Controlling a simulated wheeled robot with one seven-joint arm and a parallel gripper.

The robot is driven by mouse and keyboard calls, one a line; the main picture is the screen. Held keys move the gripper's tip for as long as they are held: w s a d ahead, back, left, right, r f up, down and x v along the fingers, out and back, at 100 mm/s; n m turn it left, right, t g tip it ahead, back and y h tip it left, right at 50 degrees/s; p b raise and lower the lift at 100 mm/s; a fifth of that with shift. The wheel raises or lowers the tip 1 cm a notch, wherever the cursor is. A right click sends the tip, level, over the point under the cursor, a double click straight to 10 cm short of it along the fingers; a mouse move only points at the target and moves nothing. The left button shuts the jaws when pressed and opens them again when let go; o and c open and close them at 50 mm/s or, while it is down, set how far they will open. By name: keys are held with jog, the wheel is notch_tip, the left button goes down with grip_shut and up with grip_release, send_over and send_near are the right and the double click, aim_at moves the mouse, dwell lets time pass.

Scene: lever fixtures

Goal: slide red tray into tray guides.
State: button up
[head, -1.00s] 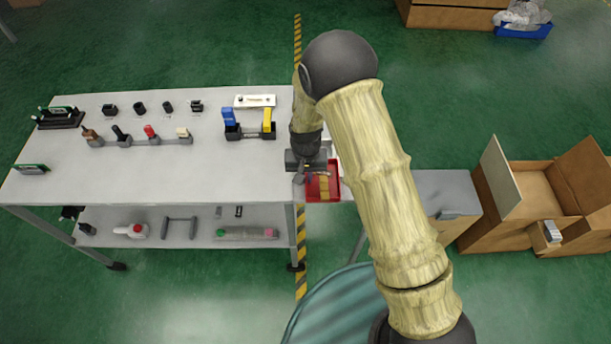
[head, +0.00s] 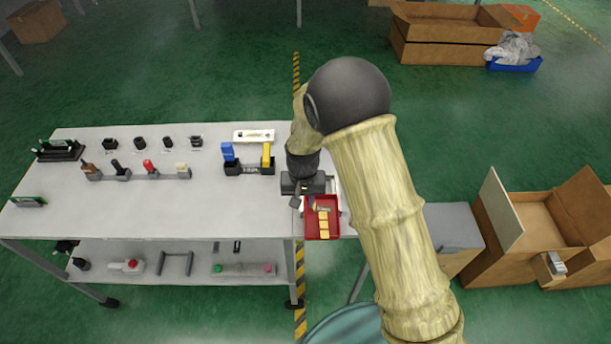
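The red tray (head: 333,220) is at the right end of the grey workbench, near its front corner, with several yellow blocks in it. My gripper (head: 304,202) points down at the tray's back left corner. Its fingers are small and dark here. I cannot tell whether they touch the tray or hold its edge. Pale surfaces show just right of the tray, partly behind my arm. I cannot make out the tray guides.
A holder with a blue lever (head: 228,151) and a yellow lever (head: 267,154) stands left of my gripper. A row of levers (head: 148,167) is further left. A white panel (head: 254,135) lies behind. Open cardboard boxes (head: 518,235) stand at the right. The bench front is clear.

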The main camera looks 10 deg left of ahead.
notch_tip(320, 180, up, 12)
jog(key=b, duration=0.1)
jog(key=shift+d, duration=0.4)
jog(key=shift+c, duration=0.2)
jog(key=shift+d+r, duration=0.1)
jog(key=shift+d, duration=0.05)
jog(key=c, duration=0.4)
jog(key=shift+m, duration=0.5)
jog(key=d, duration=0.3)
jog(key=d+r, duration=0.1)
jog(key=d, duration=0.2)
jog(key=shift+d+r, duration=0.15)
jog(key=shift+d, duration=0.25)
grip_shut()
jog(key=s+d+m+t, duration=0.1)
jog(key=s+d, duration=0.4)
jog(key=d, duration=0.4)
jog(key=s+d+r+t, duration=0.1)
jog(key=s+d, duration=0.5)
jog(key=d, duration=0.4)
jog(key=shift+r+m+t, duration=0.25)
jog(key=shift+m+t, duration=0.05)
jog(key=shift+m, duration=0.1)
jog(key=shift+d, duration=0.2)
